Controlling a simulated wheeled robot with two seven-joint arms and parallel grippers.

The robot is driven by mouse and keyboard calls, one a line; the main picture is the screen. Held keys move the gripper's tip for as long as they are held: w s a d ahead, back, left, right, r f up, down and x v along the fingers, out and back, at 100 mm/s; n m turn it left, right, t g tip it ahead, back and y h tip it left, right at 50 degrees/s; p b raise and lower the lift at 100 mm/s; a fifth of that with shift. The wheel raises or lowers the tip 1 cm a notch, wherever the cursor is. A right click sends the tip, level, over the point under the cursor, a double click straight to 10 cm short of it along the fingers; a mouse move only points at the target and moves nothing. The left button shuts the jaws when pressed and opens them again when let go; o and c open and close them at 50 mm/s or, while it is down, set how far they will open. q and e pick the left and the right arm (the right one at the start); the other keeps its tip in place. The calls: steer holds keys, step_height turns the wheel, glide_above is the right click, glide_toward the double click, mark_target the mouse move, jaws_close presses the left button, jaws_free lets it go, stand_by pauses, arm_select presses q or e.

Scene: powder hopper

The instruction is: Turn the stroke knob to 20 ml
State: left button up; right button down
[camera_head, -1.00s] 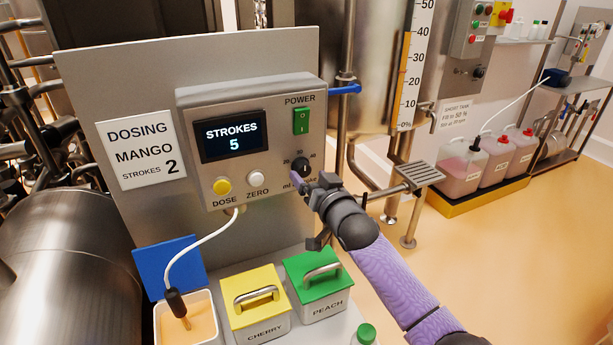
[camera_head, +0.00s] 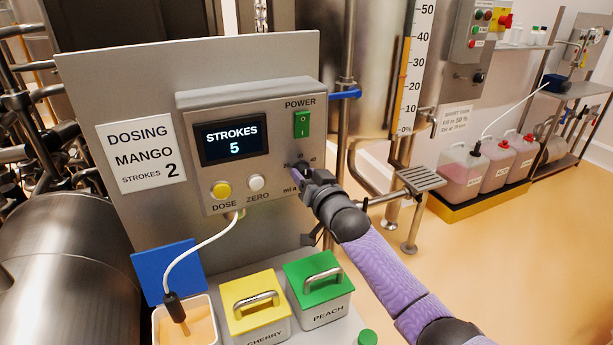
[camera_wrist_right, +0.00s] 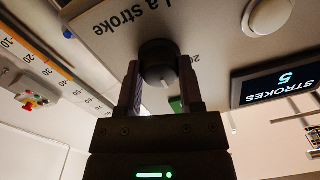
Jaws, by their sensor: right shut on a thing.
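The stroke knob (camera_wrist_right: 158,62) is a round dark knob on the grey dosing box (camera_head: 245,105). In the right wrist view it sits between my two gripper fingers, and my right gripper (camera_wrist_right: 160,78) is shut on it. In the head view my right gripper (camera_head: 298,174) covers the knob and most of its scale. A "20" shows beside the knob in the wrist view, which is upside down. I cannot tell for sure which number the knob points to. The display (camera_head: 234,138) reads "STROKES 5". My left gripper is not in view.
The yellow DOSE button (camera_head: 221,190) and the white ZERO button (camera_head: 256,182) are left of my right gripper. The green power switch (camera_head: 302,124) is above it. Yellow (camera_head: 250,290) and green (camera_head: 316,275) lidded containers stand below. A steel pipe stands close on the right.

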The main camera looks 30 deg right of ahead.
steer(key=shift+n, duration=0.3)
steer(key=shift+n+p, duration=0.4)
steer(key=shift+n, duration=0.2)
steer(key=n+p, duration=0.1)
steer(key=n, duration=0.5)
steer(key=shift+p, duration=0.35)
steer(key=n, duration=0.2)
steer(key=shift+n, duration=0.9)
